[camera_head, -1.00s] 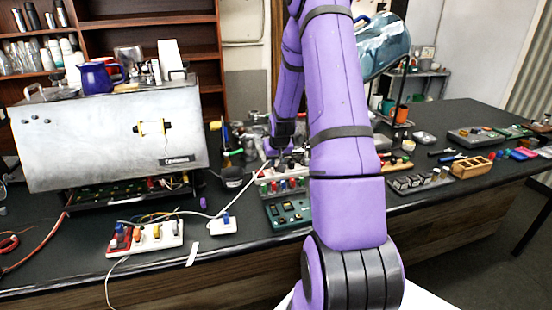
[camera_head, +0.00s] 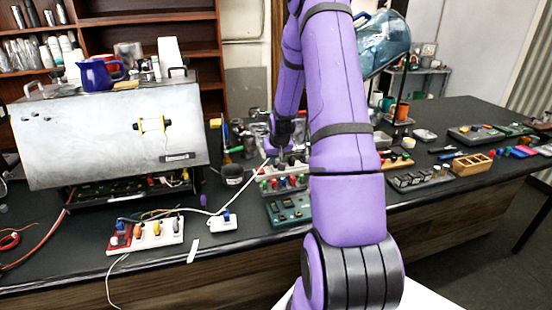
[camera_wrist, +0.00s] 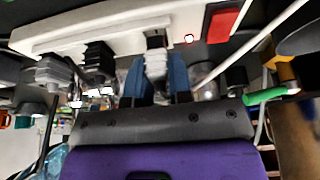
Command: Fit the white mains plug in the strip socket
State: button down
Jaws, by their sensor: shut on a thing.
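In the wrist view the white mains plug (camera_wrist: 155,64) sits between the two blue fingers of my gripper (camera_wrist: 157,80), which is shut on it. The plug's front end meets the face of the white strip (camera_wrist: 120,31), at a dark socket opening. I cannot tell how deep its pins are in. A black plug (camera_wrist: 98,58) and a grey plug (camera_wrist: 55,72) stand in the strip to the left. A red switch (camera_wrist: 222,22) is at its right. In the head view my gripper (camera_head: 284,150) is low over the bench, partly hidden by my arm, and the plug cannot be made out.
A pale cable (camera_wrist: 235,55) runs close on the right of the plug. In the head view, a strip with coloured pieces (camera_head: 158,233), a small white box (camera_head: 223,222) and a green panel (camera_head: 290,209) lie near the bench's front.

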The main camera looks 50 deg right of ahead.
jog(key=shift+f, duration=0.6)
dwell(1.3)
jog(key=c, duration=1)
grip_release()
jog(key=shift+o, duration=0.2)
jog(key=v, duration=1)
jog(key=shift+r, duration=0.4)
jog(key=shift+a, duration=0.15)
